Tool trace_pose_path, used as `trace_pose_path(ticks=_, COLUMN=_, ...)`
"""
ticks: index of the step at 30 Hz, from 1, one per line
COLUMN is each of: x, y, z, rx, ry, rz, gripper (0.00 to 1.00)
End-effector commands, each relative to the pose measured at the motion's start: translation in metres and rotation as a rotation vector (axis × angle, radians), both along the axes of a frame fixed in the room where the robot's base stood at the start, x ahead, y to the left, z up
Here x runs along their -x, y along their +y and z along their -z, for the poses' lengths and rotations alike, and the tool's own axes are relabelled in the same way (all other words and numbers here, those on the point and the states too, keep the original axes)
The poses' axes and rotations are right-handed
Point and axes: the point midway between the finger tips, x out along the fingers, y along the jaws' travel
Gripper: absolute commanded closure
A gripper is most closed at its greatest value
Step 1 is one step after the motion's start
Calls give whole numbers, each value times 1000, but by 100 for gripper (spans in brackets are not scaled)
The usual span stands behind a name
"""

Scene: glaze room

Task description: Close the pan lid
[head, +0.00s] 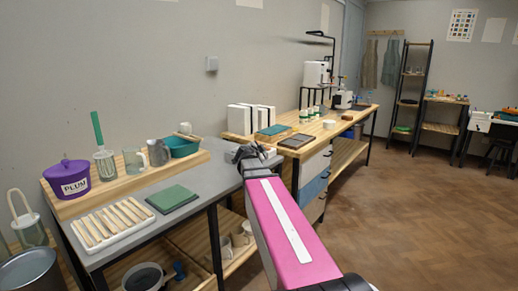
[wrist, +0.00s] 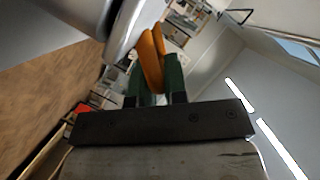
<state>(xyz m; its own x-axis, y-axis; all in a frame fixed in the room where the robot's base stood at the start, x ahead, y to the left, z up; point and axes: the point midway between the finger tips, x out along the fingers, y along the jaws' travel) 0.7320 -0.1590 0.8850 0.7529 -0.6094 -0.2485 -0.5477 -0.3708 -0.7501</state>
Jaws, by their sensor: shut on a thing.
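My gripper (head: 251,153) is at the far end of my pink arm, over the gap between the two benches. In the wrist view its orange-tipped green fingers (wrist: 152,62) are close together, at the edge of a smooth, pale grey, rounded thing (wrist: 130,25). I cannot tell whether this is the pan lid; only part of it shows. A purple lidded pot (head: 70,183) with white lettering stands on the wooden board at the left of the near bench, well away from my gripper. Its lid looks seated. No other pan is clear in the head view.
White boxes (head: 251,118) stand on the far bench. The wooden floor (head: 400,210) at right is clear.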

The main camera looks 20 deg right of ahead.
Motion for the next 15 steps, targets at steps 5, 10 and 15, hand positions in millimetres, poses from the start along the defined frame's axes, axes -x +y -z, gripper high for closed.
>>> trace_pose_path(ticks=5, x=0, y=1, z=4, rx=-4, ry=-2, rz=-3, gripper=100)
trace_pose_path(ticks=10, x=0, y=1, z=5, rx=-5, ry=-1, rz=-1, gripper=100)
trace_pose_path(ticks=15, x=0, y=0, z=5, rx=-5, ry=0, rz=0, gripper=100)
